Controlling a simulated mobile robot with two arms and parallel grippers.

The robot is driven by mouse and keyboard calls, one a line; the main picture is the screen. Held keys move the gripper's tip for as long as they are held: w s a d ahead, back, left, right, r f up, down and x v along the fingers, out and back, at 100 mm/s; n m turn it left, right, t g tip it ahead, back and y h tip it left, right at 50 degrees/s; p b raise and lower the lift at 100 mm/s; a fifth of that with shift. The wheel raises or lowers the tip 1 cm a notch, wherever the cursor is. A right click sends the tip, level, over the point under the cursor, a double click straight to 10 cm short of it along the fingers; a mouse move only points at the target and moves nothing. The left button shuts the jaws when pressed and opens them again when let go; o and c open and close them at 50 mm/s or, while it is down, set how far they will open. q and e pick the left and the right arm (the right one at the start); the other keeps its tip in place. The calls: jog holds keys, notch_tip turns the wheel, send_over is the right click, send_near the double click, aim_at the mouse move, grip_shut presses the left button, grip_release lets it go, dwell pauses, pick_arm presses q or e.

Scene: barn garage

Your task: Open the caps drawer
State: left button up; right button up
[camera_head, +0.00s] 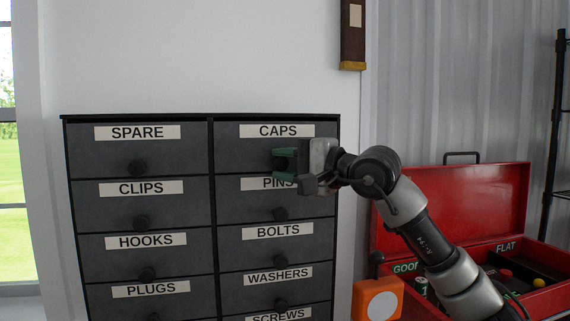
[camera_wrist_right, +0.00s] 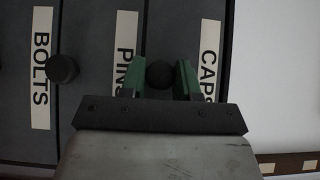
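The caps drawer (camera_head: 234,150) is the top drawer of the right column, dark grey with a white CAPS label (camera_head: 279,131). It looks shut, level with its neighbours. My right gripper (camera_head: 284,160) is in front of it, hiding its knob in the head view. In the right wrist view, the round black caps knob (camera_wrist_right: 160,75) lies between the two green fingers of the right gripper (camera_wrist_right: 162,79). The fingers are apart, with a narrow gap seen beside the knob. I cannot tell how deep the knob sits between them. My left gripper is out of view.
The pins knob (camera_head: 280,213) is just below the gripper. A SPARE drawer (camera_head: 185,158) is to the left. An open red toolbox (camera_head: 470,200) and an orange box (camera_head: 378,299) stand at the right, close to my right arm.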

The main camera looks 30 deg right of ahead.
grip_shut()
jog(key=shift+s, duration=0.15)
jog(key=s+a+b, duration=0.3)
jog(key=s+b, duration=0.1)
jog(key=s, duration=0.8)
jog(key=shift+b, duration=0.4)
jog(key=shift+s+a, duration=0.1)
jog(key=o, duration=0.9)
grip_release()
